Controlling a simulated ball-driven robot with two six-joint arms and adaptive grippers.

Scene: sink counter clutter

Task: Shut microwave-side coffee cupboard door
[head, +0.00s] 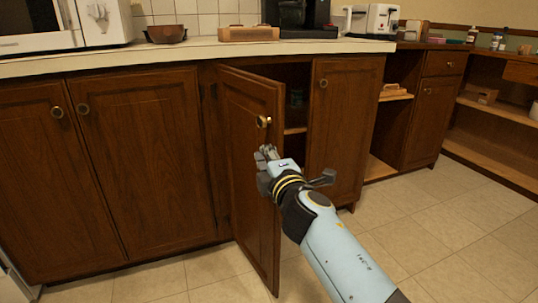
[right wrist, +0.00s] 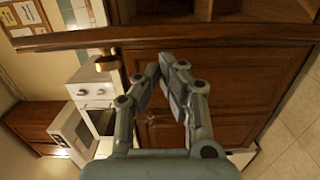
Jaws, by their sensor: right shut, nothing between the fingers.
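The open cupboard door (head: 240,165) is dark wood and stands swung out from the counter front in the head view, with a dark gap behind it. Its round brass knob (head: 263,122) is near the top of its free edge. My right gripper (head: 266,153) is just below the knob, close to the door's free edge; I cannot tell if it touches. My left gripper is out of view.
Closed cupboard doors (head: 140,150) are on the left, and another closed door (head: 343,125) is right of the gap. A white microwave (head: 35,25), a wooden block (head: 248,33) and a toaster (head: 372,20) stand on the counter (head: 190,53). The tiled floor (head: 450,235) is clear.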

